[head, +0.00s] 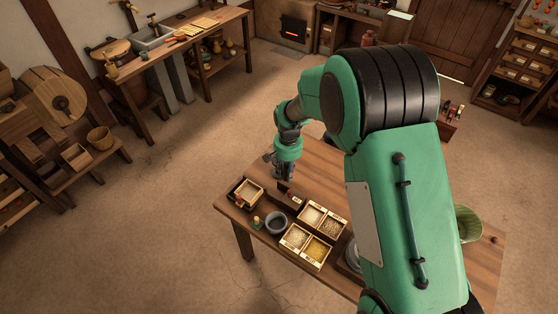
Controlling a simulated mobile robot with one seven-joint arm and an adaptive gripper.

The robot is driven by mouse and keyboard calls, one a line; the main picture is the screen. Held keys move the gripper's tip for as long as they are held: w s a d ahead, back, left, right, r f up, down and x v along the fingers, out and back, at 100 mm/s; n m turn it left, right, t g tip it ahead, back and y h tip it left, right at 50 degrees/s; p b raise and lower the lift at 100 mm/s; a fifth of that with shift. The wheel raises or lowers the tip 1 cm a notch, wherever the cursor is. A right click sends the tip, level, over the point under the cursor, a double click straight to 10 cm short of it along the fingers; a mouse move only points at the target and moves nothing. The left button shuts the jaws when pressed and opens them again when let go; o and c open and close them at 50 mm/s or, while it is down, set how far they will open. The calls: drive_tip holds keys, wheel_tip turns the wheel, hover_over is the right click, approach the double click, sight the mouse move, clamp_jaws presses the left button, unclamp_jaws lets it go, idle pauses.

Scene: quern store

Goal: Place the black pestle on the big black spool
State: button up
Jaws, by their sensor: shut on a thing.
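My gripper (284,177) is over the table's far left part, pointing down. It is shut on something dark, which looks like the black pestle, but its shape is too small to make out. A dark, low block-like thing (288,198) is just below the gripper; I cannot tell whether they touch. I cannot pick out the big black spool for sure; my arm hides much of the table's right side.
On the wooden table (233,211) are a tray with a pale-filled box (249,193), a grey bowl (276,223), a small green item (256,222) and several grain boxes (313,214). A round grey thing (352,257) is partly behind my arm. A green basket (468,224) stands right.

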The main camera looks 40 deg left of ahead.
drive_tip(key=shift+f, duration=1.3)
drive_tip(key=shift+w+a, duration=0.1)
drive_tip(key=w+a, duration=0.3)
drive_tip(key=w+a+f, duration=0.1)
drive_tip(key=w+a, duration=0.7)
drive_tip(key=shift+a+f, duration=0.25)
drive_tip(key=shift+f, duration=0.1)
drive_tip(key=shift+f, duration=1.65)
drive_tip(key=shift+f, duration=0.15)
drive_tip(key=o, duration=1.2)
